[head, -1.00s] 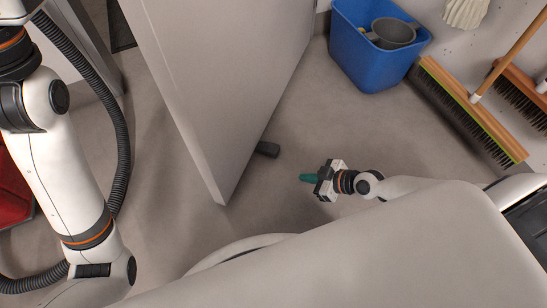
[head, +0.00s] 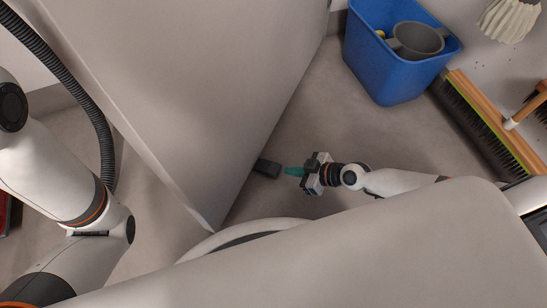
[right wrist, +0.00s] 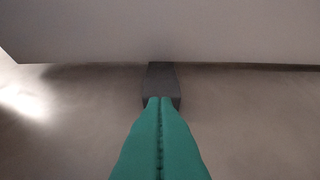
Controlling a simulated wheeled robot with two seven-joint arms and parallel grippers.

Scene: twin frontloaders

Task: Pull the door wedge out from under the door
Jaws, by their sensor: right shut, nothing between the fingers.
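The dark grey door wedge (head: 267,168) lies on the floor at the bottom of the door (head: 190,90), its thick end sticking out and the rest hidden under the door. In the right wrist view the wedge (right wrist: 161,83) is straight ahead of the green fingertips, below the pale door (right wrist: 160,30). My right gripper (head: 287,171) is shut and empty, its green fingers pointing at the wedge's outer end, very close to it. The right wrist view shows the fingers (right wrist: 160,102) pressed together and overlapping the wedge's near end; I cannot tell whether they touch it. My left gripper is out of view.
A blue bin (head: 392,65) with a grey pot (head: 417,40) in it stands at the back right. A broom (head: 490,120) and a mop head (head: 508,20) are at the right. The floor between the wedge and the bin is clear.

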